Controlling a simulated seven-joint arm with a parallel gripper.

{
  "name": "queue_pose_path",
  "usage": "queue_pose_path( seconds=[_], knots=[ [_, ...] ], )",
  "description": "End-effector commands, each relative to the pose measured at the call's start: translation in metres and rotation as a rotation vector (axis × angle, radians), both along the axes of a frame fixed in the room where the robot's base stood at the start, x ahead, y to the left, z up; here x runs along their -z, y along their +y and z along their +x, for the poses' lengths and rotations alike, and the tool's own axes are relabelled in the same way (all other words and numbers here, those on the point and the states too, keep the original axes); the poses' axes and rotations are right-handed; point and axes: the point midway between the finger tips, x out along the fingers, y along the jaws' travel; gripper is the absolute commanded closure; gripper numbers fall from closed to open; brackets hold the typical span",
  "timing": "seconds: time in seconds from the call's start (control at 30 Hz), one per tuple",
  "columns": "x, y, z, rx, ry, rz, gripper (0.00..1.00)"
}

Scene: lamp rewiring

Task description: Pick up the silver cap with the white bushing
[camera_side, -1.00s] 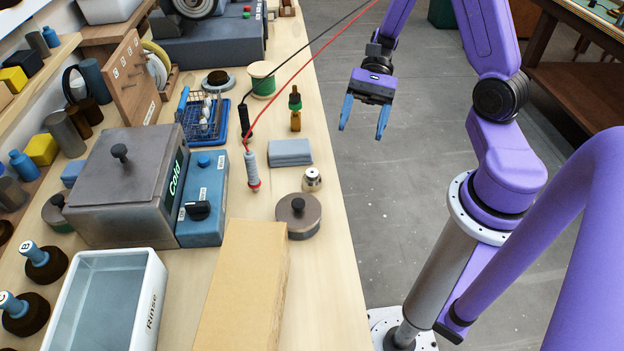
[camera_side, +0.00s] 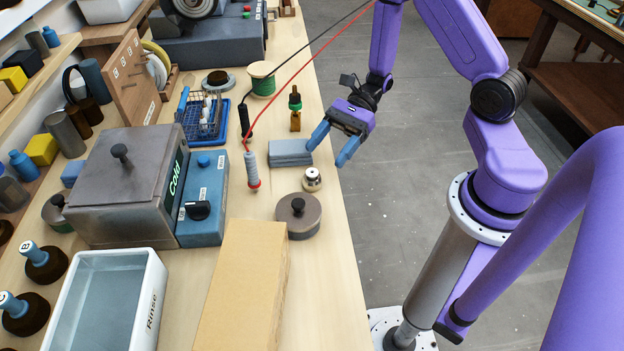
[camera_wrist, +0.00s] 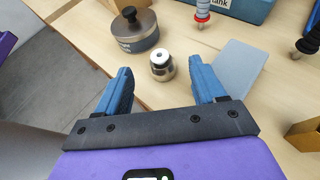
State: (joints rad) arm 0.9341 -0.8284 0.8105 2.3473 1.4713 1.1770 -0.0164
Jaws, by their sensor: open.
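The silver cap (camera_side: 312,183) with the white bushing (camera_side: 311,173) on top stands upright on the bench near its right edge. In the wrist view the silver cap (camera_wrist: 162,70) and its white bushing (camera_wrist: 160,55) lie ahead of my gripper, between the lines of the two fingers. My gripper (camera_side: 333,148) is open and empty, with blue fingers, above the bench edge and a little beyond the cap in the side view. The open fingers also show in the wrist view (camera_wrist: 162,88), apart from the cap.
A round lidded grey pot (camera_side: 298,217) stands close to the cap. A red-and-grey probe (camera_side: 252,170) with a red cable and a cardboard box (camera_side: 240,285) are nearby. Bare bench (camera_side: 335,260) lies along the edge.

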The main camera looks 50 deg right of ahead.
Motion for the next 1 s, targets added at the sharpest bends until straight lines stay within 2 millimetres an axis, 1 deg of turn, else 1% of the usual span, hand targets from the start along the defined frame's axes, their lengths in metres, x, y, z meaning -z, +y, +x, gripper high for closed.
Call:
queue_pose_path(
  seconds=[0.03, 0.1, 0.27, 0.33, 0.63, 0.77, 0.97, 1.0],
  knots=[
    [0.002, 0.006, -0.001, -0.003, 0.002, 0.000, 0.31],
    [0.004, 0.011, -0.001, -0.003, 0.001, 0.000, 0.31],
    [0.008, 0.017, -0.001, -0.002, 0.000, -0.001, 0.31],
    [0.010, 0.023, -0.001, -0.004, 0.002, -0.001, 0.31],
    [0.025, 0.056, -0.001, -0.003, 0.001, -0.001, 0.31],
    [0.027, 0.061, -0.001, 0.000, -0.001, -0.001, 0.31],
    [0.027, 0.061, -0.001, 0.001, -0.001, 0.000, 0.31],
    [0.027, 0.061, -0.001, 0.001, -0.001, 0.000, 0.40]
  ],
)
